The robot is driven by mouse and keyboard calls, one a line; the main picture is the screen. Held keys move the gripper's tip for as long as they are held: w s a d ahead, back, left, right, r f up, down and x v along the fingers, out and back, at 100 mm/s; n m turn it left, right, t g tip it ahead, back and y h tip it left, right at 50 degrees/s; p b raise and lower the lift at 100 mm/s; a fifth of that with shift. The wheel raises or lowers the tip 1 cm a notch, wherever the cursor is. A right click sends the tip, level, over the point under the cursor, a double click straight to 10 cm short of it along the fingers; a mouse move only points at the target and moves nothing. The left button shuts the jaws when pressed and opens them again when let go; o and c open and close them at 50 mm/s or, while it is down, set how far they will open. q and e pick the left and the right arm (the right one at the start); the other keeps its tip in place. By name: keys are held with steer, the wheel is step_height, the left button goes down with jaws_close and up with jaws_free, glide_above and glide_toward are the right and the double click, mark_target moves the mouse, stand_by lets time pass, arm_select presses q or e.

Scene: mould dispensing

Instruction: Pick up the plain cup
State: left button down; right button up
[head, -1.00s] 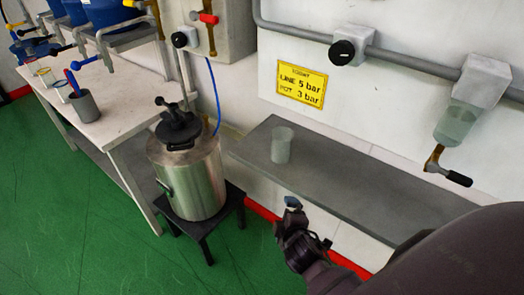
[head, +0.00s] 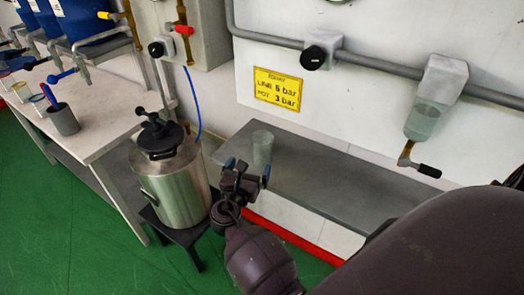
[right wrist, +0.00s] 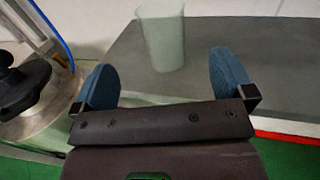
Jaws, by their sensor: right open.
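The plain cup (head: 262,147) is a pale, translucent grey-green cup standing upright on the grey shelf (head: 340,187) near its left end. It also shows in the right wrist view (right wrist: 163,38), beyond and between the fingertips. My right gripper (head: 248,172) is open and empty, its blue fingertips apart, in front of the cup; no contact is visible. In the right wrist view my right gripper (right wrist: 165,80) has one blue finger on each side, with the cup ahead of the gap. My left gripper is not in view.
A steel pressure pot (head: 172,180) with a black lid stands on a black stool (head: 185,238) left of my right gripper. A white table (head: 100,130) holds a grey cup (head: 63,119) with tools. A black-handled valve (head: 420,168) hangs above the shelf's right part. The shelf's middle is clear.

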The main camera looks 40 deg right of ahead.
mark_target(259, 148)
steer(key=x, duration=1)
steer(key=shift+d+r, duration=0.1)
steer(key=shift+r, duration=0.05)
steer(key=shift+w+d, duration=0.1)
steer(key=shift+d, duration=0.1)
steer(key=c, duration=1)
steer(key=shift+o, duration=0.2)
